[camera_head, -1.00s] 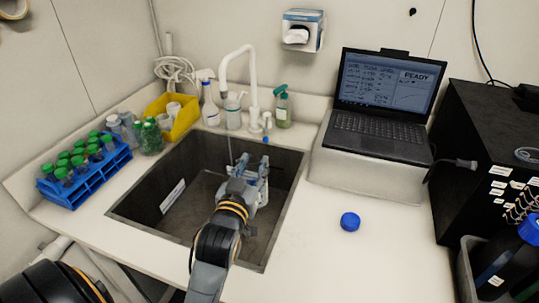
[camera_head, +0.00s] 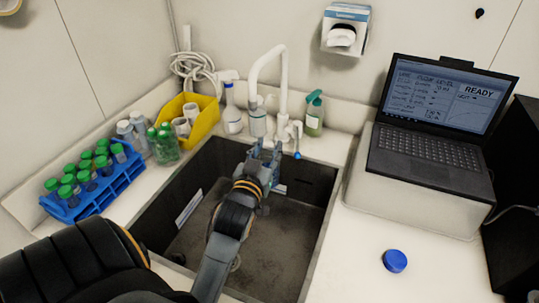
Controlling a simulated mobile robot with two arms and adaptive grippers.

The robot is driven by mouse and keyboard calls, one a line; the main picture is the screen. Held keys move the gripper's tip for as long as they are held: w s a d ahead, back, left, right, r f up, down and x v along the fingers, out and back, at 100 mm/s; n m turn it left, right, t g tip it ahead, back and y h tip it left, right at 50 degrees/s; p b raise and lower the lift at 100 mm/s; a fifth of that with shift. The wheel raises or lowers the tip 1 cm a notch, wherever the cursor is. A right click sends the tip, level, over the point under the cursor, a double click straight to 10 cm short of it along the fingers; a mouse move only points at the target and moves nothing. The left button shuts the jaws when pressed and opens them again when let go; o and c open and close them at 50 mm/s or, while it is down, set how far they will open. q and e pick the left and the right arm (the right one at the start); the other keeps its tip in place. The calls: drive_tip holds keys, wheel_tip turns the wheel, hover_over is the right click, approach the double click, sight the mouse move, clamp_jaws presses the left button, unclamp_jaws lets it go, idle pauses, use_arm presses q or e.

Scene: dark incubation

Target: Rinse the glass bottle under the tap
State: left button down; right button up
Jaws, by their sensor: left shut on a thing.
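My left gripper (camera_head: 266,156) is over the back part of the sink (camera_head: 318,238), just in front of the tap (camera_head: 283,75). I cannot make out a water stream now. A blue screw cap (camera_head: 395,261) lies on the counter right of the sink. My right gripper is not in view.
A yellow bin (camera_head: 204,121) and a blue tube rack (camera_head: 112,186) are left. A laptop (camera_head: 425,155) stands right. The counter around the cap is clear.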

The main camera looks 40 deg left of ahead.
use_arm(q)
drive_tip(key=shift+w+a+f, duration=0.2)
drive_tip(key=shift+w+a, duration=0.45)
drive_tip(key=shift+a, duration=0.1)
drive_tip(key=w+a+f+b, duration=0.1)
drive_tip(key=w+a+b, duration=0.1)
drive_tip(key=w+a, duration=0.3)
drive_tip(key=shift+w+a+f, duration=0.2)
drive_tip(key=shift+w+a, duration=0.1)
drive_tip(key=shift+a, duration=0.4)
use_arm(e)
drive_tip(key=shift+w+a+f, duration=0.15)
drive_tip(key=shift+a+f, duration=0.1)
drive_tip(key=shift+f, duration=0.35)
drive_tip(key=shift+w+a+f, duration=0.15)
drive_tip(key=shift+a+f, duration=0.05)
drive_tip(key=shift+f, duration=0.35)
use_arm(q)
drive_tip(key=shift+w+d, duration=0.1)
drive_tip(key=shift+w+d, duration=0.3)
drive_tip(key=shift+w, duration=0.05)
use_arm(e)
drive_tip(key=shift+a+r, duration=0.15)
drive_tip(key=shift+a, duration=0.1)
use_arm(q)
drive_tip(key=shift+s+a+p, duration=0.15)
drive_tip(key=shift+s+p, duration=0.05)
drive_tip(key=shift+p, duration=0.1)
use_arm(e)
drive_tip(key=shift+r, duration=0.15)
